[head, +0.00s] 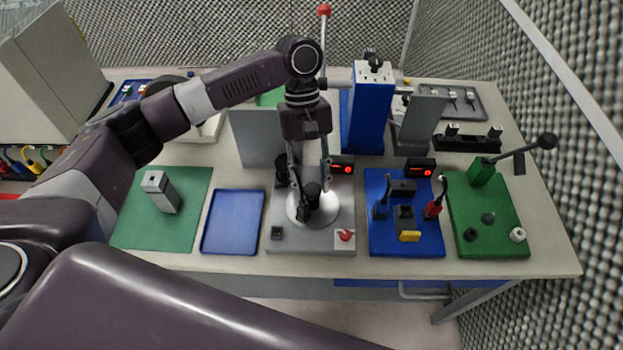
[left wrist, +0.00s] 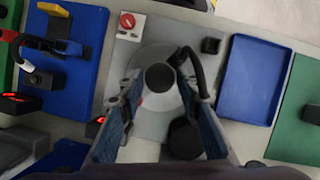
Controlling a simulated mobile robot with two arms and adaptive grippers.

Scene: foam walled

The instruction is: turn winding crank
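The winding station is a grey base plate (head: 285,240) with a round silver disc (head: 328,212) on it. A black upright crank knob (head: 312,190) stands over the disc; in the left wrist view the knob (left wrist: 160,77) shows from above as a dark round top. My left gripper (head: 311,180) points down over the disc, its fingers on either side of the knob. In the left wrist view the fingers (left wrist: 161,88) are spread, with a visible gap to the knob. A black curved piece lies beside the right fingertip; I cannot tell what it belongs to. My right gripper is not in view.
The base also carries a red switch (head: 345,235), a small black block (head: 277,232) and a black cylinder (left wrist: 184,138). A blue tray (head: 232,222) lies left. A blue board (head: 405,245) with levers and a green board (head: 490,240) lie right. A grey panel (head: 255,140) stands behind.

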